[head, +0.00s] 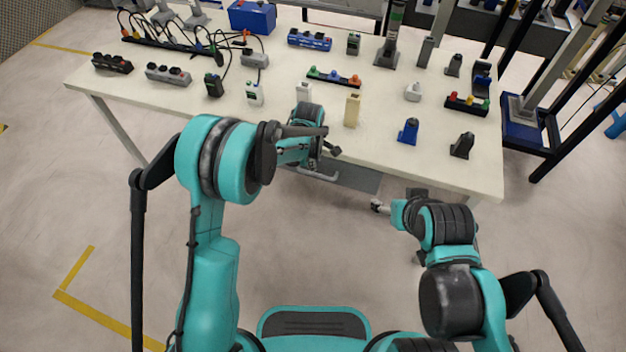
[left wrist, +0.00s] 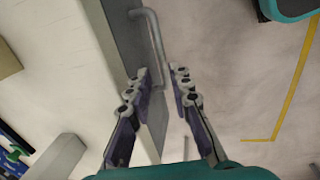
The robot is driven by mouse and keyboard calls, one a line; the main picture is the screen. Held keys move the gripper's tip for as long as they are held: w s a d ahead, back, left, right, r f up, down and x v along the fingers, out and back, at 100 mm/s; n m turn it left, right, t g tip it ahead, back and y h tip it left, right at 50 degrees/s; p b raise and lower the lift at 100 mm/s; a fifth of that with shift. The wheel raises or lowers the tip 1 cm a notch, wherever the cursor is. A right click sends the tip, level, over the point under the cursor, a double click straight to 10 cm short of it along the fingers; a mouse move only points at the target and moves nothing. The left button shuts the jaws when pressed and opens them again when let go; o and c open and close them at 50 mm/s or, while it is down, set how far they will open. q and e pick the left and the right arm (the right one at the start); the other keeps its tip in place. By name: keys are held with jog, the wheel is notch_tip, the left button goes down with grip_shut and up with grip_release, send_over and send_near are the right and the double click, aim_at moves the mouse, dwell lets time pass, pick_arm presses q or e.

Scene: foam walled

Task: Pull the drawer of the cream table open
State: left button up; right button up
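The cream table (head: 250,135) stands in front of me. Its grey drawer (head: 357,178) sits under the front edge of the top, partly hidden by my left arm. The bar handle (head: 320,176) shows below my left gripper (head: 322,150). In the left wrist view, the left gripper (left wrist: 160,78) is open. The drawer handle (left wrist: 154,38) runs down to between its fingertips, along the grey drawer front (left wrist: 126,40). I cannot tell whether the fingers touch it. My right gripper (head: 379,207) is in front of the table, right of the drawer; its opening is too small to judge.
The tabletop carries several power strips, a blue box (head: 252,16) and small stands, some near the front edge, such as a cream block (head: 352,110) and a blue holder (head: 408,131). A dark metal frame (head: 545,130) stands at the right. The floor before the table is clear.

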aim_at(316, 174)
pick_arm(q)
jog(key=f+b, duration=0.1)
jog(key=f, duration=0.1)
jog(key=w+f+b, duration=0.1)
jog(key=f, duration=0.2)
jog(key=f+b, duration=0.1)
jog(key=f, duration=0.2)
jog(key=shift+w+d, duration=0.15)
jog(key=shift+d, duration=0.1)
grip_shut()
